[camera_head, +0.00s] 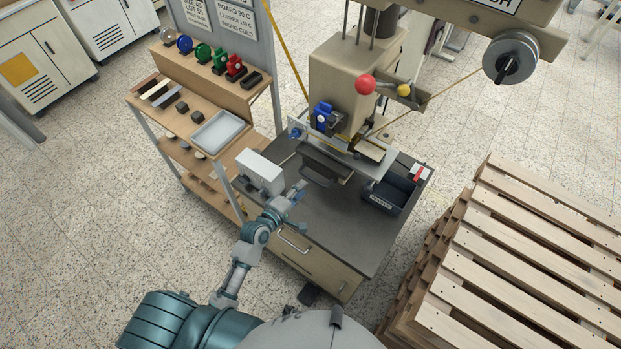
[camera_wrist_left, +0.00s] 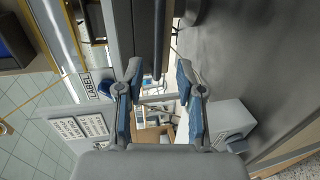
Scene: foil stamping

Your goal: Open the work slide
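The work slide (camera_head: 325,160) sits low at the front of the beige stamping press (camera_head: 335,85), with a dark bar handle (camera_head: 316,177) on its near side. My left gripper (camera_head: 299,189) is over the dark bench top, near the handle and on its near left side. In the left wrist view my gripper (camera_wrist_left: 160,76) is open, with its two blue fingers apart and nothing between them. A dark bar (camera_wrist_left: 158,40), apparently the slide handle, lies just beyond the fingertips. I cannot tell whether they touch. My right gripper does not show.
A white box-shaped unit (camera_head: 260,170) stands at the bench's left edge, close to my left arm. A dark bin (camera_head: 385,195) is at the right. A wooden shelf (camera_head: 190,70) stands at the left and stacked pallets (camera_head: 530,260) at the right. The front bench top is clear.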

